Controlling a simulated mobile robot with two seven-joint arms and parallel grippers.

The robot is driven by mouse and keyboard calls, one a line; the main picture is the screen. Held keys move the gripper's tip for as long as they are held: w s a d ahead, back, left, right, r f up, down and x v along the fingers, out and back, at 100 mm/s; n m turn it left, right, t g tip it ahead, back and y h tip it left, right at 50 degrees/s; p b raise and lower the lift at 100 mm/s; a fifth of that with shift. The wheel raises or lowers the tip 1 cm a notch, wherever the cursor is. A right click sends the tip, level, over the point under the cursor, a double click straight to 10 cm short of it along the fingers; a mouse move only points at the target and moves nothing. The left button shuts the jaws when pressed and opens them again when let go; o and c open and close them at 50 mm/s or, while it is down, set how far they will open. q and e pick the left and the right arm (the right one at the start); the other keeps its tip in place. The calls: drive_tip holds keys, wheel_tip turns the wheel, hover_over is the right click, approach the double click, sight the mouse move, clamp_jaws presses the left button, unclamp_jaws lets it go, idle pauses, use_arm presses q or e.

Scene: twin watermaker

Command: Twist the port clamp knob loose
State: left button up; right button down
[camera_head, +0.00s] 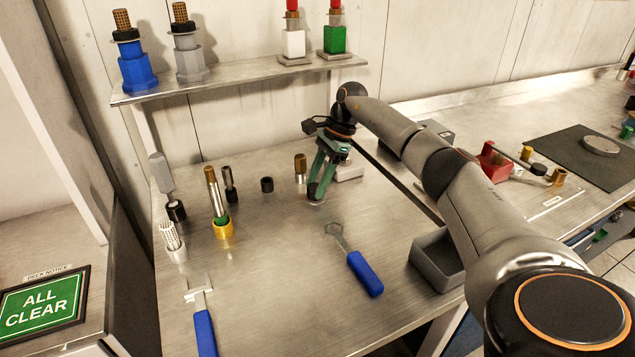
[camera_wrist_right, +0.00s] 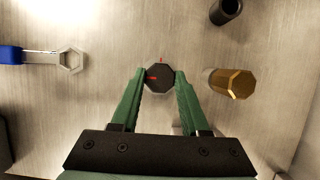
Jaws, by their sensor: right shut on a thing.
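A dark knob with several flat sides and red marks shows in the right wrist view (camera_wrist_right: 160,77). It also shows low between the fingers in the head view (camera_head: 316,191), standing on the steel table. My right gripper (camera_wrist_right: 159,84) points down with its green fingers on both sides of the knob, shut on it; it also shows in the head view (camera_head: 318,188). What lies below the knob is mostly hidden. My left gripper is not in view.
A blue-handled wrench (camera_head: 364,273) lies in front. A grey bin (camera_head: 437,262) stands at the right edge. Several upright fittings stand at left.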

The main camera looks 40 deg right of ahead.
idle(0.3)
drive_tip(key=shift+c, duration=2)
unclamp_jaws()
drive_tip(key=v, duration=1.2)
drive_tip(key=shift+r+p, duration=0.35)
drive_tip(key=shift+p, duration=0.05)
drive_tip(key=shift+f, duration=0.1)
